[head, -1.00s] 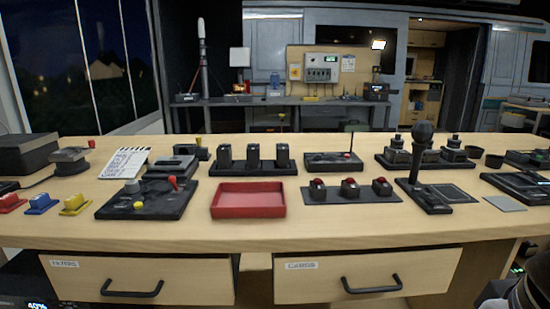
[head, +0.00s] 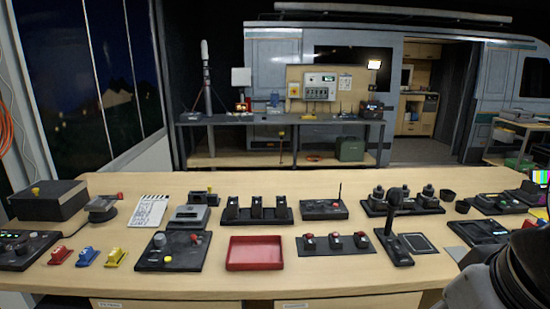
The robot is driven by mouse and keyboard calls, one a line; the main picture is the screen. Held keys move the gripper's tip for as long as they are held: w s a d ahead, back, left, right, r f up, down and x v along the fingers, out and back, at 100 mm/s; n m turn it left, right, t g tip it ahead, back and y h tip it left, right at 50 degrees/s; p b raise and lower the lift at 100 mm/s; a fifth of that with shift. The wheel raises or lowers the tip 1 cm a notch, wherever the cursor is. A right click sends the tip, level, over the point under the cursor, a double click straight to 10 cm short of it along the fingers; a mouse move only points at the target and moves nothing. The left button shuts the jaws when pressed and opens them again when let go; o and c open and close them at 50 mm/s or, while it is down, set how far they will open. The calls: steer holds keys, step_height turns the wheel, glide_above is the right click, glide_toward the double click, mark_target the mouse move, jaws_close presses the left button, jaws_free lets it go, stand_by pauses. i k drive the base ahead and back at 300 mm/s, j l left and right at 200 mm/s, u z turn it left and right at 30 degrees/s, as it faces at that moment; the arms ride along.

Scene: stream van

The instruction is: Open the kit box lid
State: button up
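A dark box (head: 48,206) with a flat lid stands at the left end of the wooden desk. A small yellow knob sits on its top, and the lid looks closed. It seems to be the kit box, but no label is readable. My gripper is not in view. Only a grey part of my arm shows at the lower right, far from the box.
The desk (head: 290,284) holds a red tray (head: 254,266), a microphone stand (head: 393,240), a rotary device (head: 103,207), a clapperboard card (head: 150,211) and several control panels. Colored switches (head: 87,257) stand in front of the box. A workbench (head: 280,120) stands behind.

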mark_target(42, 190)
steer(key=u, duration=1.45)
steer(key=i+j+z, duration=0.15)
steer(key=i+j, duration=0.15)
steer(key=i+j+z, duration=0.1)
steer(key=i+j, duration=0.25)
steer(key=i+j+z, duration=0.15)
steer(key=i+j, duration=0.2)
steer(key=i+j+z, duration=0.1)
steer(key=i+j, duration=0.2)
steer(key=i+j+z, duration=0.15)
steer(key=i+j, duration=0.15)
steer(key=j, duration=0.2)
steer(key=i+j+z, duration=0.1)
steer(key=i+j, duration=0.15)
steer(key=j, duration=0.2)
steer(key=i+j+z, duration=0.15)
steer(key=j, duration=0.35)
steer(key=i+j+z, duration=0.1)
steer(key=i+j, duration=0.2)
steer(key=j, duration=0.2)
